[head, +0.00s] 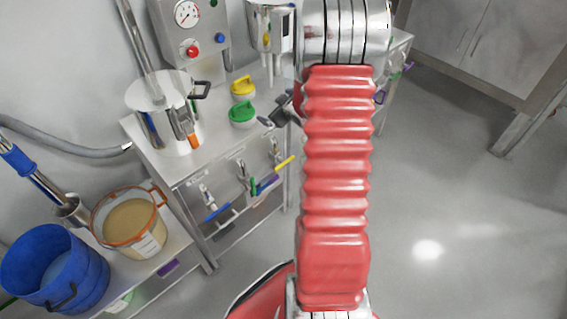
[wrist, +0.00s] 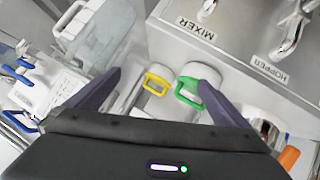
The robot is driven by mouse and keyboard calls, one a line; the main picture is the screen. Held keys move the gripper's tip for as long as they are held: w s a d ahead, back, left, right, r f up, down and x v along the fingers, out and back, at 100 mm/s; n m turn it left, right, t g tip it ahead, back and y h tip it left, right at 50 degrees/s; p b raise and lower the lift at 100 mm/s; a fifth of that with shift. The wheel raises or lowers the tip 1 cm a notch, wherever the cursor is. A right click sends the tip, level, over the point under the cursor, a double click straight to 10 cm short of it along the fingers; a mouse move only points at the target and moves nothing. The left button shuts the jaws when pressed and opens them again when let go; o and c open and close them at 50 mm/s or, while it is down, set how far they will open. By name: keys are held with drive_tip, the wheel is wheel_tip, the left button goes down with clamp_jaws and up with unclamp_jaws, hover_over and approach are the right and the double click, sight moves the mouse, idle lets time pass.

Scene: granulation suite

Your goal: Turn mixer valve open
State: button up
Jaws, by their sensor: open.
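In the wrist view, the steel MIXER valve (wrist: 207,9) shows at the top edge beside its upside-down label; its handle is cut off by the frame. A HOPPER valve (wrist: 290,38) sits to its right. In the head view several valves with coloured handles (head: 241,176) line the bench front; I cannot read which is the mixer's. My gripper (wrist: 159,79) is open and empty, its purple fingers spread. It is apart from the MIXER valve. In the head view my gripper (head: 280,110) is small and partly hidden by my red arm, beside the bench.
A yellow-lidded jar (head: 243,88) and green-lidded jar (head: 243,114) stand on the bench top (head: 195,158). A steel pot (head: 160,92) stands left of them. A blue bucket (head: 92,274) and amber tub (head: 130,220) sit lower left. The floor (head: 450,200) on the right is clear.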

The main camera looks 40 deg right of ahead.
drive_tip(key=s+d+f+t+y, duration=0.15)
drive_tip(key=d+f, duration=0.25)
drive_tip(key=f, duration=0.5)
drive_tip(key=m+t+y, duration=0.2)
drive_tip(key=t+y, duration=0.1)
drive_tip(key=t, duration=0.3)
approach(285, 164)
drive_tip(key=s, duration=0.3)
drive_tip(key=shift+r+g+h, duration=0.25)
drive_tip(key=w, duration=1.3)
drive_tip(key=shift+w+a, duration=0.2)
drive_tip(key=shift+w, duration=0.15)
drive_tip(key=c, duration=0.9)
